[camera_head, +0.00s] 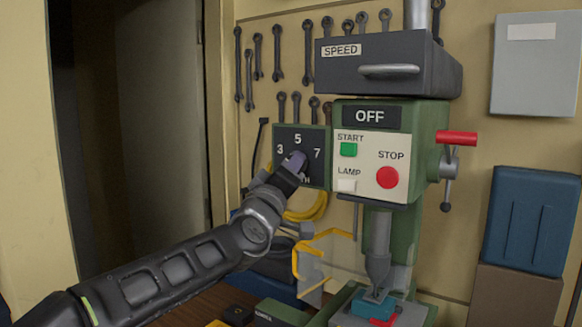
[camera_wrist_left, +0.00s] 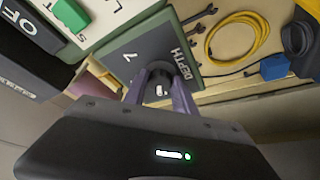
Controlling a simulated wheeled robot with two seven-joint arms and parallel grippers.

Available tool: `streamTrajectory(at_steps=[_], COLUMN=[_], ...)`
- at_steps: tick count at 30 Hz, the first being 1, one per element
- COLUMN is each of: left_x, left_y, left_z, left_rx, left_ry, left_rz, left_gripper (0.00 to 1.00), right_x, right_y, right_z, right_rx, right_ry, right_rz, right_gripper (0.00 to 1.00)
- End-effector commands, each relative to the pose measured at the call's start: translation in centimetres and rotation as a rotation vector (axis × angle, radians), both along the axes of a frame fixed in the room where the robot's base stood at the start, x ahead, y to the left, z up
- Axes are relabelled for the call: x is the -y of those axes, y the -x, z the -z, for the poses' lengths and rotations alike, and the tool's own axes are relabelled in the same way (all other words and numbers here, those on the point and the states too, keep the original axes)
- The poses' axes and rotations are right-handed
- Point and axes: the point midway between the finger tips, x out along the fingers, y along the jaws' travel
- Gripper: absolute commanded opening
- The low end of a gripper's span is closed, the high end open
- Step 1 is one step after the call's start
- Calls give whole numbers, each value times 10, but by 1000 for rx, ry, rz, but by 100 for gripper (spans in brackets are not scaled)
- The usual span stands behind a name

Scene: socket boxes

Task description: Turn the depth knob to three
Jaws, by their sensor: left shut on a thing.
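The depth panel (camera_head: 287,136) is a dark plate with white numerals 3, 5 and 7, on the left side of the green drill press (camera_head: 428,122). In the left wrist view the panel (camera_wrist_left: 125,62) shows the 7 and the word DEPTH. The dark round depth knob (camera_wrist_left: 157,88) sits between the fingers of my left gripper (camera_head: 293,163), which is shut on it. The gripper covers most of the knob in the head view and the lower part of the panel. A small white mark shows on the knob, but I cannot tell which numeral it points to. My right gripper is not in view.
Right of the panel are the green START button (camera_head: 348,149), red STOP button (camera_head: 387,177) and white LAMP button (camera_head: 346,186). The display (camera_head: 370,116) reads OFF. A clear guard with a yellow edge (camera_head: 309,261) stands below. Wrenches and a yellow cable (camera_wrist_left: 240,38) hang on the wall.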

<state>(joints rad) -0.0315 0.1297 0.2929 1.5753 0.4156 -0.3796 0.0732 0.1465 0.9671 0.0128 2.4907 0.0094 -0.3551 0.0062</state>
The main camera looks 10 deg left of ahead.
Motion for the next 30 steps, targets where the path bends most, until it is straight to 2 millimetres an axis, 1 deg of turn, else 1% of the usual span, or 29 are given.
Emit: streamTrajectory(at_steps=[3,4,11,12,19,22,26,30], left_x=[-1,-1,-1,-1,0,-1,-2,-3], left_y=[0,0,0,0,0,4,18,40], left_z=[0,0,0,0,0,1,6,12], left_rx=[1,1,1,1,1,1,3,4], left_ry=[0,0,-1,-1,-1,-1,-1,-1], left_rz=[-2,-2,-1,-1,-1,0,-1,-1], left_gripper=[0,34,52,54,54,54,54,54], right_x=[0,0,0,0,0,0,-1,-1], right_y=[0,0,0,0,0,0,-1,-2], right_z=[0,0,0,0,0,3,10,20], right_rx=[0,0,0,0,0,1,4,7], right_ry=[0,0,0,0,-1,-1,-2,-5], right_rz=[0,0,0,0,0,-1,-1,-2], right_gripper=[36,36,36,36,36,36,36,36])
